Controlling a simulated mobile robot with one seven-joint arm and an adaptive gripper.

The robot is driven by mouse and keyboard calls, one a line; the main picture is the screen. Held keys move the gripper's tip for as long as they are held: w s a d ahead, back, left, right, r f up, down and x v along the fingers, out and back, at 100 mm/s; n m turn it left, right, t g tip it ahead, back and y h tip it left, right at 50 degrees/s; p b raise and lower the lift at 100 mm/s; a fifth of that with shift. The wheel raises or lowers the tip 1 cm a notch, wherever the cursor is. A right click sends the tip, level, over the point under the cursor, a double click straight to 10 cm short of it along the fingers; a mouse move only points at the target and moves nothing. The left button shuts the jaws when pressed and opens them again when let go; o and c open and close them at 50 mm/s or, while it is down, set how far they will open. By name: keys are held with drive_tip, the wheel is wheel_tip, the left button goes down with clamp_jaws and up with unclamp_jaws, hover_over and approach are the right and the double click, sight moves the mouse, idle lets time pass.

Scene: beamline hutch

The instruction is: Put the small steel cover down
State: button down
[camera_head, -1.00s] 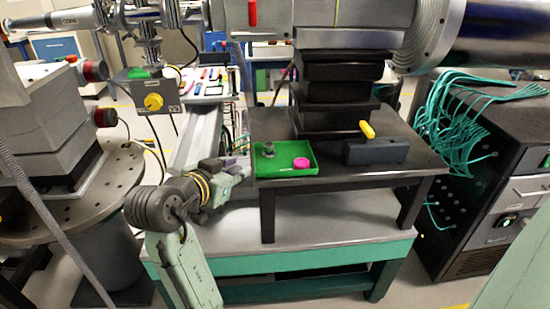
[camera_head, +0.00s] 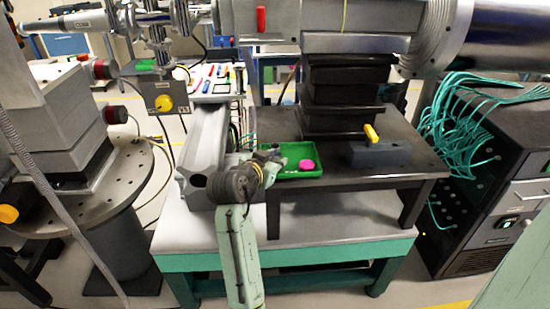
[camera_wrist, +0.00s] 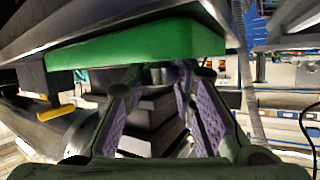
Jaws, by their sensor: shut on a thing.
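My gripper (camera_head: 266,157) is at the left end of the green tray (camera_head: 318,149), with my arm reaching up from below. In the wrist view its purple-padded fingers (camera_wrist: 163,82) are closed around a small grey thing, which looks like the small steel cover (camera_wrist: 162,74). The cover is mostly hidden between the fingertips, close to the green tray wall (camera_wrist: 140,46). In the head view I cannot clearly separate it from the fingers, nor tell whether it touches the tray.
The tray stands on a black table (camera_head: 410,170). A dark block (camera_head: 380,154) with a yellow piece (camera_head: 371,133) stands right of it. A black stack (camera_head: 345,95) rises behind. A grey rail (camera_head: 205,145) runs to the left.

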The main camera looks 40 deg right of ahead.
drive_tip(key=shift+f, duration=0.1)
drive_tip(key=c, duration=1.6)
unclamp_jaws()
drive_tip(key=b+v, duration=0.2)
drive_tip(key=v, duration=1)
